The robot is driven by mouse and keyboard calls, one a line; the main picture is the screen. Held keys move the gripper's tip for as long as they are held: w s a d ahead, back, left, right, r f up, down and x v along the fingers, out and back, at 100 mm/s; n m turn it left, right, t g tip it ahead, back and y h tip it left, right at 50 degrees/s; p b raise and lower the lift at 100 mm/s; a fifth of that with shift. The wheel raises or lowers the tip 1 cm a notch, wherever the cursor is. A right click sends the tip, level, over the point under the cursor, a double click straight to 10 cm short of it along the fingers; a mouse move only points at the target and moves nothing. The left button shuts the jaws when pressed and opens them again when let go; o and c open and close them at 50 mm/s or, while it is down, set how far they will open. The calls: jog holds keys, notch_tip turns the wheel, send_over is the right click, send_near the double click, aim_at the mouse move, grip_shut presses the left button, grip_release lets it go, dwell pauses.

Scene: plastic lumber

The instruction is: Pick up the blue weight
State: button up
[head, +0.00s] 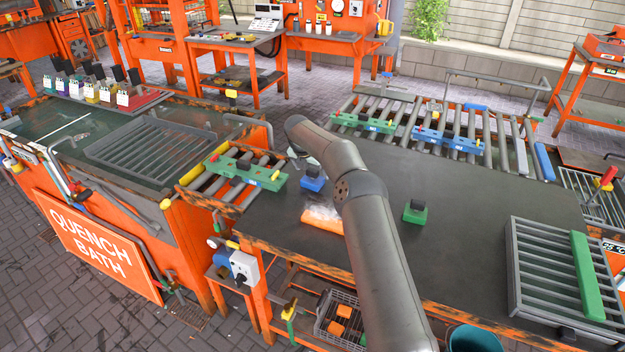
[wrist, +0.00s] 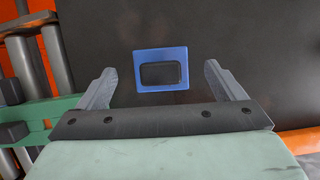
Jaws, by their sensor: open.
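The blue weight (head: 313,182) stands on the dark worktable, near its left end, with a dark knob on top. In the wrist view the blue weight (wrist: 161,69) shows from above, as a blue square with a dark block at its middle. My gripper (wrist: 161,85) is open, with one grey finger to each side of the weight in that view and none seen touching it. In the head view my arm hides most of the gripper, so its height above the weight is hard to tell.
A green weight (head: 415,211) stands right of my arm. A clear and orange item (head: 322,218) lies in front of the blue weight. A green bar (head: 245,172) lies on rollers to the left. A slatted rack (head: 530,270) is at the right.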

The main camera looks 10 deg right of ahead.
aim_at(312, 169)
jog(key=shift+p+x, duration=0.45)
jog(key=shift+x, duration=1.5)
jog(key=c, duration=1.8)
jog(key=shift+r, duration=0.2)
jog(key=shift+c, duration=0.4)
jog(key=shift+w+r, duration=0.1)
jog(key=shift+r, duration=0.45)
jog(key=shift+r+b, duration=0.4)
jog(key=shift+r, duration=0.6)
jog(key=s+a+r+p, duration=0.1)
jog(key=s+r, duration=0.2)
jog(key=s, duration=0.5)
jog(key=s+a+r+p, duration=0.1)
jog(key=s+r, duration=0.3)
jog(key=s, duration=0.5)
jog(key=shift+r+n+p, duration=0.35)
jog(key=shift+n+p, duration=0.05)
jog(key=shift+p, duration=0.3)
